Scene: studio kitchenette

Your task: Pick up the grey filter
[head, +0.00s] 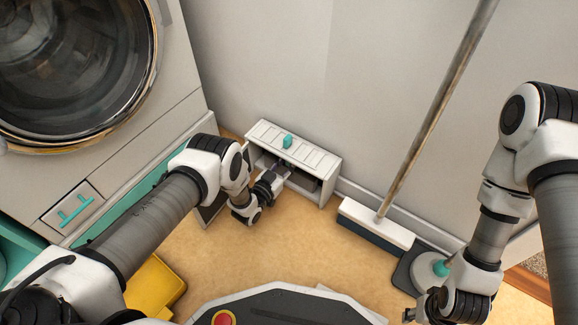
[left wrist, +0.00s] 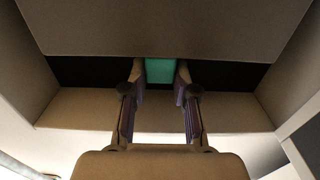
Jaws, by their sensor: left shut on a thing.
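A white low housing (head: 318,164) with an open front stands against the wall in the head view, a teal knob (head: 287,141) on its top. My left gripper (head: 283,170) reaches into its opening. In the left wrist view the left gripper (left wrist: 160,90) has its two fingers shut on a teal tab (left wrist: 160,71) inside the opening. The tab appears to be the handle of the grey filter, whose body I cannot make out. Dark gaps lie on both sides of the tab. My right gripper (head: 420,309) is at the lower right, away from the housing; its fingers are unclear.
A washing machine (head: 165,125) stands at the left. A broom-like tool with a white head (head: 376,222) and long pole leans right of the housing. A dark pad with a round teal-topped piece (head: 432,270) lies near my right arm. A yellow object (head: 155,285) is at lower left.

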